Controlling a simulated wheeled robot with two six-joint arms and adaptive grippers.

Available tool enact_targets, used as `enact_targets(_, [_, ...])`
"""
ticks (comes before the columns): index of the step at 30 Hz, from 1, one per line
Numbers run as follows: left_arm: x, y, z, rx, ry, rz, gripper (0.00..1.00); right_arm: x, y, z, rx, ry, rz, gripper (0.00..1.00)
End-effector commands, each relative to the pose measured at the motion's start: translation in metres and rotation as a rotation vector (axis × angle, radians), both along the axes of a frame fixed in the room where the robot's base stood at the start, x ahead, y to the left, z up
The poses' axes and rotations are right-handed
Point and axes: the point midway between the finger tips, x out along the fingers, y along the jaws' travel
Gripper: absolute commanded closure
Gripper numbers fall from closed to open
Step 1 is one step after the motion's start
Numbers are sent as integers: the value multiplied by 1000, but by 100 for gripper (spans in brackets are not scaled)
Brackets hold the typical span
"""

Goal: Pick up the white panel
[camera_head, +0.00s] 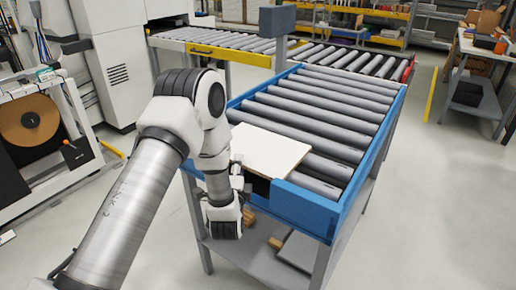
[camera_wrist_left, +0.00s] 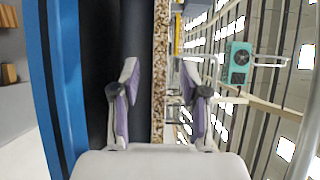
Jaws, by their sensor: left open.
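The white panel (camera_head: 268,150) lies flat on the near end of the blue-framed roller conveyor (camera_head: 330,216), with its near edge at the conveyor's front opening. My left gripper (camera_head: 239,170) is at the panel's near left edge, partly hidden by my own wrist. In the left wrist view, the left gripper (camera_wrist_left: 159,68) is open, with one finger on each side of the panel's speckled chipboard edge (camera_wrist_left: 160,75). Visible gaps separate the fingers from the edge, so the panel is not gripped. My right gripper is not in view.
Conveyor rollers (camera_head: 325,105) continue behind the panel, clear of other panels. A lower shelf (camera_head: 262,262) with small wooden pieces is under the conveyor. A machine with a brown roll (camera_head: 30,120) stands left. A side table (camera_head: 490,95) is at far right, with open floor between.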

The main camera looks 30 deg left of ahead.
Motion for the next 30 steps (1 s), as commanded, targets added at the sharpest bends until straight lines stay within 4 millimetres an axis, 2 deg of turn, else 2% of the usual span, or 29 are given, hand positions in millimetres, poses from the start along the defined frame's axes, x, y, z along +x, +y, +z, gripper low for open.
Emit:
enact_targets(4, [21,12,0,0,-1,0,55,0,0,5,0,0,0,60])
enact_targets(11, [25,13,-2,0,2,-2,55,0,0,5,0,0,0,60])
enact_targets(13, [25,13,-2,0,2,-2,73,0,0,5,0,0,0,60])
enact_targets(15, [24,13,-2,0,2,-2,98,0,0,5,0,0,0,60])
enact_targets(16, [24,13,-2,0,2,-2,100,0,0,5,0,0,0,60])
enact_targets(26, [25,13,0,0,-1,-1,100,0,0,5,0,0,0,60])
enact_targets(30, [25,13,6,0,-2,-1,100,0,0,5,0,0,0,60])
